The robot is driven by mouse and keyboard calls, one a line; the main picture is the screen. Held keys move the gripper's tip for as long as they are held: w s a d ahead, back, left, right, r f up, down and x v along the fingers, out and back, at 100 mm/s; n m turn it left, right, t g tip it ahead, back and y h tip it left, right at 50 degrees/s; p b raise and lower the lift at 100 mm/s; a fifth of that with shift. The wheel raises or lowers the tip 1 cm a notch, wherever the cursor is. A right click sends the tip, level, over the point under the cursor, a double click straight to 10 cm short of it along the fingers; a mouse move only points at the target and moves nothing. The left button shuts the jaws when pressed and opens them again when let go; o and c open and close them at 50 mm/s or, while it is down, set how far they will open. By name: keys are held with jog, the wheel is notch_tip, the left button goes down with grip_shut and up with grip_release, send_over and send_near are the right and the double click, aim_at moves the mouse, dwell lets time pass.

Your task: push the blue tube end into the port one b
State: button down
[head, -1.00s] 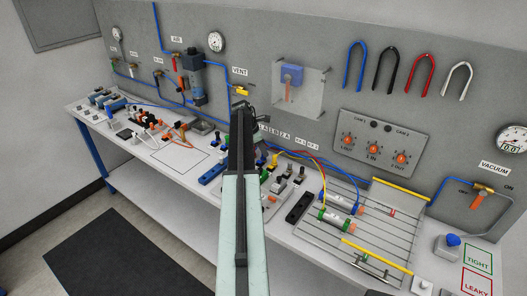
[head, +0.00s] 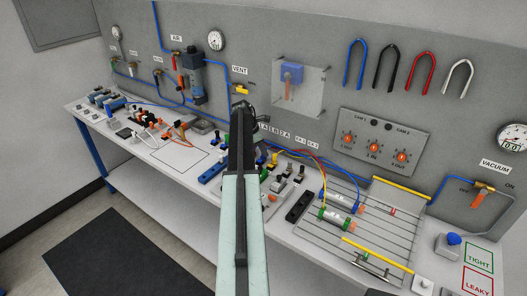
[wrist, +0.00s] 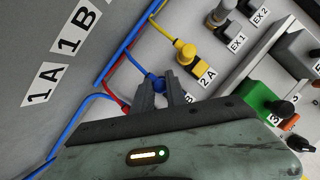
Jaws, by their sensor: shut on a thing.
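My gripper (wrist: 163,92) is shut on the blue tube end (wrist: 157,82), which shows as a blue fitting between and just past the fingertips in the wrist view. The blue tube (wrist: 132,60) runs from it up along the grey panel. The "1B" label (wrist: 79,32) and "1A" label (wrist: 45,83) are on the panel at left. Port one b itself is hidden behind my fingers, so I cannot tell whether the tube end is inside it.
A yellow fitting (wrist: 188,55) by the "2A" label (wrist: 207,77) sits close to my fingers. A red tube (wrist: 118,94) runs at left. Grey fittings (wrist: 222,12) stand at "EX 1" and "EX 2". A green block (wrist: 263,101) is at right.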

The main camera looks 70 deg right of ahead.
jog(key=shift+f, duration=0.1)
dwell(0.3)
jog(key=c, duration=0.9)
grip_release()
notch_tip(320, 180, up, 7)
jog(key=p, duration=0.7)
jog(key=shift+w, duration=0.15)
